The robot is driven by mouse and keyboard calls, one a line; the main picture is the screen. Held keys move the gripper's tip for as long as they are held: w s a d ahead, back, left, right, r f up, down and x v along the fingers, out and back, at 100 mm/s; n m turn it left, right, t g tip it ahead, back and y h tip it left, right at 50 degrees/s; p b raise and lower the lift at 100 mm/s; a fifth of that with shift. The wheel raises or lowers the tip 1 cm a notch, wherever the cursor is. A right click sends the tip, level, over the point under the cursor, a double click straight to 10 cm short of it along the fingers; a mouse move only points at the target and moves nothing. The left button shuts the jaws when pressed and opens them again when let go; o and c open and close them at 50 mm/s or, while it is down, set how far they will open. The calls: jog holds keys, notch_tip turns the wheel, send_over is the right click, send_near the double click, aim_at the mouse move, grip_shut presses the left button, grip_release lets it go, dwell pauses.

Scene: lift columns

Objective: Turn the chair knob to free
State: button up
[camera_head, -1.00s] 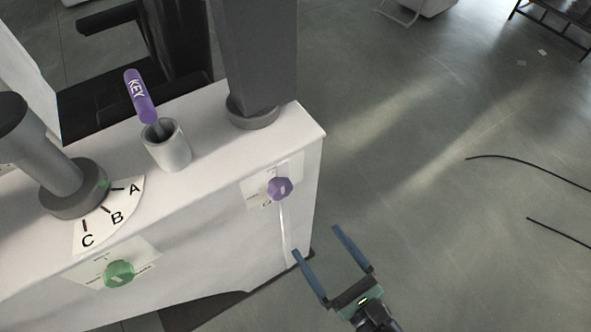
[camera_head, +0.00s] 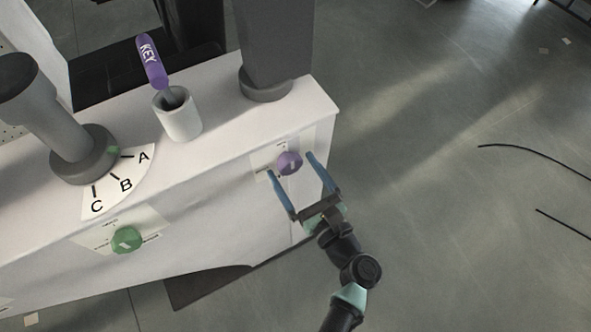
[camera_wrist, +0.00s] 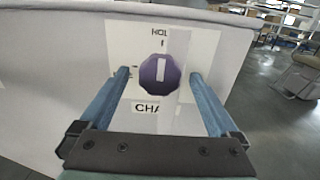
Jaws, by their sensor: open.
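The purple chair knob (camera_head: 289,163) sits on a white label plate at the right end of the white cabinet's front face. It also shows in the wrist view (camera_wrist: 160,74), with a pale pointer mark upright toward the "HOL…" label and "CHA…" partly hidden below. My gripper (camera_head: 291,166) is open, its blue fingers to either side of the knob. In the wrist view my gripper (camera_wrist: 157,78) has a finger left and right of the knob with gaps between; I cannot tell whether the tips reach its depth.
A green knob (camera_head: 126,239) sits on the same front face to the left. On top of the white cabinet (camera_head: 215,110) are a grey lever with an A-B-C dial (camera_head: 123,185), a cup (camera_head: 178,117) holding a purple KEY handle (camera_head: 150,62), and a grey column (camera_head: 275,45).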

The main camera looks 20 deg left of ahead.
jog(key=c, duration=1.4)
jog(key=shift+n, duration=0.3)
jog(key=n+b, duration=0.2)
jog(key=n, duration=0.1)
jog(key=shift+f, duration=0.15)
jog(key=n+b, duration=0.2)
jog(key=n, duration=0.3)
jog(key=n+b, duration=0.4)
jog(key=n, duration=0.1)
jog(key=shift+f, duration=0.1)
jog(key=shift+n+b, duration=1.45)
jog(key=shift+n, duration=0.65)
jog(key=shift+r, duration=0.2)
